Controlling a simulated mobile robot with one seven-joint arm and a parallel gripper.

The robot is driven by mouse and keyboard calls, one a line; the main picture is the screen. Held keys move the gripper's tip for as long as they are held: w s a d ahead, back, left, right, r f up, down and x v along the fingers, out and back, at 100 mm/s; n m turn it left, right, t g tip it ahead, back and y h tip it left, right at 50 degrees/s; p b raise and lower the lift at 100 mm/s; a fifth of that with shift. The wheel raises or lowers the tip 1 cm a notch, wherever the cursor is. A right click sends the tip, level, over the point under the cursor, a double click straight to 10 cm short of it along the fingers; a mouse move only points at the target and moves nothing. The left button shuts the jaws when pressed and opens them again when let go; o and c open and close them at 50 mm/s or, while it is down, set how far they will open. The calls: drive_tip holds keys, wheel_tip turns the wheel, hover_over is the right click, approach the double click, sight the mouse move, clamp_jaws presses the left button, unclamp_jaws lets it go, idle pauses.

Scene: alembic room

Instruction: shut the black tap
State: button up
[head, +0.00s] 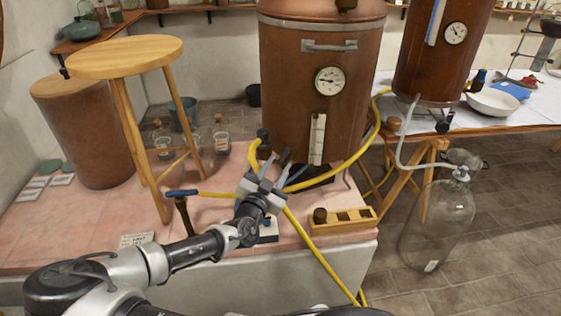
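My gripper (289,165) is in front of the base of the large copper vessel (289,75). Its fingers look spread apart, with nothing seen between them. A small black fitting (263,135) shows at this vessel's lower left, above the looped end of a yellow hose and just beyond my gripper. Another black tap-like fitting (443,122) sits under the second copper vessel (425,75) at the right, far from my gripper. I cannot tell from this view which one is the black tap, or how its handle stands. My gripper and wrist hide part of the area below the large vessel.
A wooden stool (125,58) stands left on the pink tiled platform (95,222). A blue-handled tap (182,193) stands left of my gripper. A yellow hose (318,252) crosses behind my gripper. A wooden rack (343,222) and a glass carboy (437,225) are right.

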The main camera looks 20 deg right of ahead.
sight(283, 157)
drive_tip(key=shift+x, duration=1.4)
clamp_jaws()
